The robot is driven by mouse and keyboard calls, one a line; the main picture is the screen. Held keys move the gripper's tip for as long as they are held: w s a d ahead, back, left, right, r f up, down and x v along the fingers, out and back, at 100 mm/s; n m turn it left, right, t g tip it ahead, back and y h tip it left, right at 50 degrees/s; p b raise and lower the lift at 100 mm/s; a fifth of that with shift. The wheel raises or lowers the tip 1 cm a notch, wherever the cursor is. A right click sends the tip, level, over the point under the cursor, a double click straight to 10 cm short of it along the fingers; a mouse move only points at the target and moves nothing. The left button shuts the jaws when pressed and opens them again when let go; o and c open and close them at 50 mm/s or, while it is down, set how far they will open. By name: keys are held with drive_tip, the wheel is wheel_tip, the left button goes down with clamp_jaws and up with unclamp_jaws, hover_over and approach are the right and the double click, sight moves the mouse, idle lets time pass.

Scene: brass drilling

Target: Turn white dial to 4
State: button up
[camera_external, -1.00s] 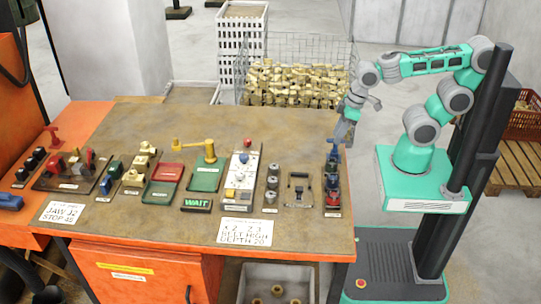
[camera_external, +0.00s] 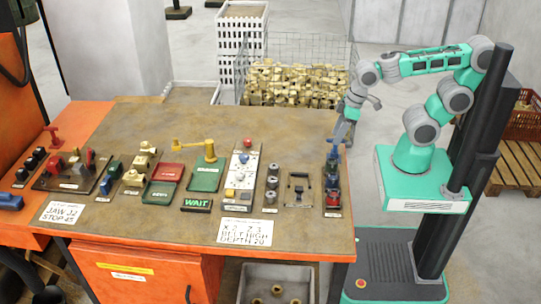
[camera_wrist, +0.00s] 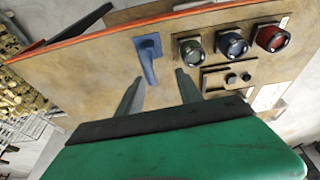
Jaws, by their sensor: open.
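A row of three round dials stands on a panel (camera_external: 333,208) at the table's right edge. In the external view my gripper (camera_external: 346,137) is at the panel's far end, partly overlapping the lever.
A panel with a small black handle (camera_external: 298,188) lies left of the dials. Several grey knobs (camera_external: 272,182) and a white panel with coloured buttons (camera_external: 240,175) stand further left. A wire basket of brass parts (camera_external: 290,88) is behind the table. The front right tabletop (camera_external: 300,228) is clear.

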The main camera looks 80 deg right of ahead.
drive_tip(key=shift+o, duration=0.6)
drive_tip(key=w+a+r+n+p, duration=0.1)
drive_tip(key=w+a+r+n, duration=0.1)
drive_tip(key=w+r+n, duration=0.3)
drive_tip(key=w+r, duration=0.1)
drive_tip(key=w, duration=0.2)
drive_tip(key=shift+w+a+g+p, duration=0.2)
drive_tip(key=shift+w+g+p, duration=0.1)
drive_tip(key=shift+g, duration=0.1)
drive_tip(key=n+g+p, duration=0.3)
drive_tip(key=n+p, duration=0.1)
drive_tip(key=n, duration=1.4)
hover_over(240, 173)
wheel_tip(240, 173, down, 2)
drive_tip(key=shift+s+d+f, duration=0.1)
drive_tip(key=shift+f, duration=0.1)
drive_tip(key=shift+f+n, duration=0.25)
drive_tip(key=shift+n, duration=0.05)
wheel_tip(240, 173, down, 8)
drive_tip(key=shift+r+p, duration=0.15)
drive_tip(key=shift+p, duration=0.25)
clamp_jaws()
